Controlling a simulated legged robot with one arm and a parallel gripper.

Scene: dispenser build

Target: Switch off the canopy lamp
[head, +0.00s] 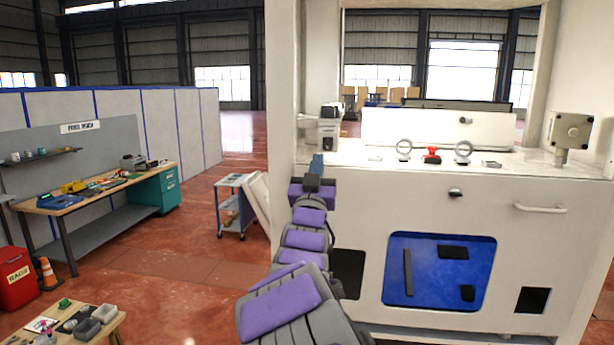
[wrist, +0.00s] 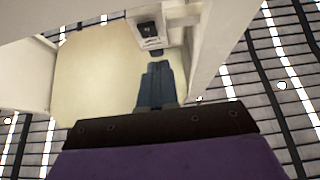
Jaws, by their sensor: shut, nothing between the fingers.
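My gripper (head: 317,163) is at the end of the purple and grey arm, in front of the left part of the white machine's counter. In the wrist view the blue-grey fingers (wrist: 162,72) are shut together with nothing between them. They point up toward a small white box with a dark switch-like face (wrist: 148,30), set against the pale cream underside of the canopy (wrist: 95,75). The fingertips appear just below the box in the picture; I cannot tell whether they touch it. The lamp itself is not clearly visible, and the canopy top is cut off in the head view.
The white machine (head: 365,205) has side posts, a small device (head: 330,112) at the counter's left, a red knob (head: 432,151) between two rings, and a grey box (head: 570,130) at right. A blue trolley (head: 232,200) stands left. Open red floor lies beyond it.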

